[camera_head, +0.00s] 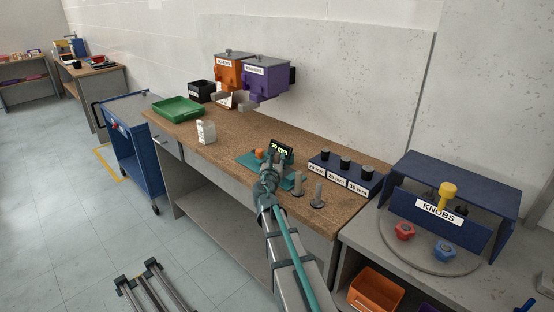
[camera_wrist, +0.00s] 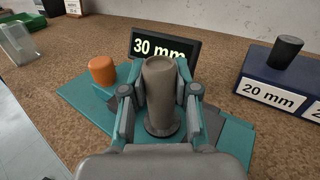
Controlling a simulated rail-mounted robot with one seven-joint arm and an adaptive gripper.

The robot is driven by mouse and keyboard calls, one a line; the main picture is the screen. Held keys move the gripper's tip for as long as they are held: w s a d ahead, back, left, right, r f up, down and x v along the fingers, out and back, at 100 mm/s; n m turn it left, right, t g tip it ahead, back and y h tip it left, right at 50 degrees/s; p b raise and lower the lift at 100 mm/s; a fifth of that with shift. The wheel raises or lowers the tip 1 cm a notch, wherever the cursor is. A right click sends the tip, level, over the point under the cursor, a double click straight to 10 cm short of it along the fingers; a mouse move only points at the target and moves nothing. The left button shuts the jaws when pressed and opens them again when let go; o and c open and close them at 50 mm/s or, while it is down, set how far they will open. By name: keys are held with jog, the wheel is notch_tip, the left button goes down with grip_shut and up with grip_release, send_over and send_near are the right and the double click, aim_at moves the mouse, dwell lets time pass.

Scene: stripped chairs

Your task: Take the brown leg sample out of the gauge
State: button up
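The brown leg sample (camera_wrist: 161,100) stands upright in the gauge, its foot in a dark round seat on the teal base. The gauge (camera_wrist: 90,100) has a dark display reading "30 mm" (camera_wrist: 163,45) and an orange button (camera_wrist: 102,69) on its left. My gripper (camera_wrist: 160,85) has one finger on each side of the sample, and both appear to touch it. In the head view, the gauge (camera_head: 248,161) sits on the brown workbench, with my gripper (camera_head: 269,166) over it. The sample is largely hidden there.
A dark blue block (camera_head: 345,173) with black-capped sockets and size labels stands right of the gauge. Two grey pegs (camera_head: 298,184) (camera_head: 318,193) stand near the bench's front edge.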

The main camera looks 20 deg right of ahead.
jog(key=o, duration=0.5)
jog(key=shift+c, duration=0.2)
jog(key=shift+s, duration=0.1)
